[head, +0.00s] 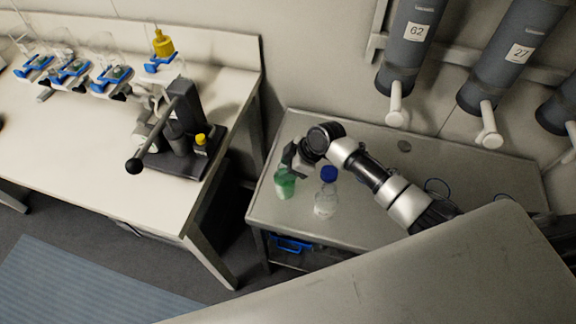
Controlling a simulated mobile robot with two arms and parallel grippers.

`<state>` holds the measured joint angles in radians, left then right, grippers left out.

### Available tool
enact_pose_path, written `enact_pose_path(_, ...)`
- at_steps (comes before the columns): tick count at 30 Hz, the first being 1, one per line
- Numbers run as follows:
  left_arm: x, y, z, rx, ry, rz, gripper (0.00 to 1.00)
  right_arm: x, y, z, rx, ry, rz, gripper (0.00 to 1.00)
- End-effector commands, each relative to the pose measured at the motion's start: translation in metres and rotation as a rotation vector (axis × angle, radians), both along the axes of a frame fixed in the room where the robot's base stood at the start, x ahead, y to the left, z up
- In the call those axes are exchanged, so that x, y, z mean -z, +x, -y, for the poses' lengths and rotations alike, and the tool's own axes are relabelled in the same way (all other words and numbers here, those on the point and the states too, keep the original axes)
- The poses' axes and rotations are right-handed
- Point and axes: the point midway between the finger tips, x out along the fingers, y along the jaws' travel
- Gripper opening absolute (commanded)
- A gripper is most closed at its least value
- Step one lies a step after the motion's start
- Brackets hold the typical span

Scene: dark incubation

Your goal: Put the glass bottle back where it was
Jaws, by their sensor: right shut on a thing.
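A clear bottle with a blue cap (326,201) stands upright on the grey side table (360,230). A small green see-through container (285,186) is just left of it, at the table's left part. My right gripper (289,168) reaches in from the right, over the table, and is shut on the green container at its top. I cannot tell whether the green container touches the table. Which of the two is the task's glass bottle is not certain. The fingers partly hide the green container's top. My left gripper is out of view.
A white bench (80,135) at left carries a black device with a lever (185,120), a yellow-capped bottle (201,143) and several blue-clamped glass vessels. Grey numbered cylinders (413,45) hang on the wall above the table. A gap separates bench and table.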

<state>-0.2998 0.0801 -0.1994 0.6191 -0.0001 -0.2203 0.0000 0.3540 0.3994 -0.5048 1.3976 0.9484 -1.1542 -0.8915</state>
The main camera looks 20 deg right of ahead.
Motion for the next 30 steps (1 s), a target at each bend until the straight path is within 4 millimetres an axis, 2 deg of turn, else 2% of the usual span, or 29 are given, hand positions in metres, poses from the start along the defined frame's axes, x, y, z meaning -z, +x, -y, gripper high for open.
enact_pose_path(4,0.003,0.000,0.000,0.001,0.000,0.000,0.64,0.003,0.001,0.000,0.001,0.002,0.002,0.00)
enact_pose_path(5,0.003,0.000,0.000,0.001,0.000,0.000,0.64,0.003,0.000,0.000,0.000,0.000,0.000,0.46)
enact_pose_path(9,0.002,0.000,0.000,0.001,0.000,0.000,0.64,0.002,0.000,0.000,0.001,-0.001,-0.001,0.67)
enact_pose_path(21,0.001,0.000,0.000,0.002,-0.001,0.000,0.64,-0.005,-0.001,0.004,0.001,-0.001,0.000,0.68)
enact_pose_path(26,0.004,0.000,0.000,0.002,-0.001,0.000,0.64,-0.027,-0.007,0.018,-0.001,-0.003,0.003,0.68)
enact_pose_path(30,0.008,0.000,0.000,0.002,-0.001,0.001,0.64,-0.053,-0.014,0.034,-0.001,-0.004,0.002,0.68)
